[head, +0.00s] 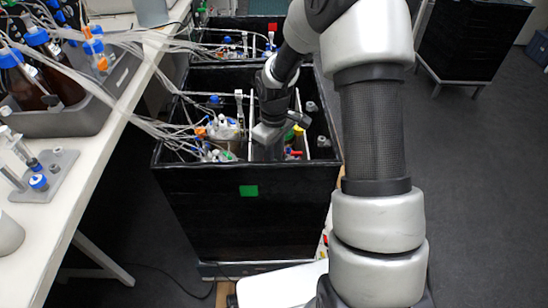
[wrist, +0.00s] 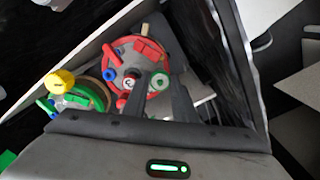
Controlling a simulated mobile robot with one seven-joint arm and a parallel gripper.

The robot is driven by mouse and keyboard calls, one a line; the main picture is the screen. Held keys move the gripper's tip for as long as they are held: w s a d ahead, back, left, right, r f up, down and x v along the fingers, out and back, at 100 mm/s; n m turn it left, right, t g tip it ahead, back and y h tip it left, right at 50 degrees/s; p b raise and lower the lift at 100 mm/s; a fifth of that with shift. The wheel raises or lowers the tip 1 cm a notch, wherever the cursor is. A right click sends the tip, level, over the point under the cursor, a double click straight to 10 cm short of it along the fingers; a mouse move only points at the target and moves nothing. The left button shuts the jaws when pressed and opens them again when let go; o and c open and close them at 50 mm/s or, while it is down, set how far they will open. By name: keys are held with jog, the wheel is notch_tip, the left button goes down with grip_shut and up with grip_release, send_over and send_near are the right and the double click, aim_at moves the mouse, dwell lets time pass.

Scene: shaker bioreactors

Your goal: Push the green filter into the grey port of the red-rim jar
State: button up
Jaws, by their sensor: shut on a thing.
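The red-rim jar (wrist: 119,46) stands inside the black box, seen from above in the wrist view, with blue and red fittings on its lid. My gripper (wrist: 158,88) is over the near right side of this lid. Its two dark fingers are shut on the green filter (wrist: 160,80), which shows as a green ring with a pale centre between the fingertips. I cannot tell whether the filter touches the lid. The grey port is not clearly distinguishable; the fingers cover part of the lid. In the head view my gripper (head: 268,133) reaches down into the box, and the filter is hidden.
A green-rim jar (wrist: 82,92) with a yellow-topped fitting (wrist: 60,81) stands left of the red-rim jar. The black box (head: 200,190) has walls close around my gripper. Tubes run from the white bench (head: 95,165) on the left into the box.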

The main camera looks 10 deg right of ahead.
jog(key=shift+f, duration=0.35)
dwell(0.7)
jog(key=o, duration=1.2)
jog(key=shift+c, duration=0.2)
notch_tip(320, 180, up, 18)
jog(key=p, duration=0.3)
jog(key=shift+f, duration=0.25)
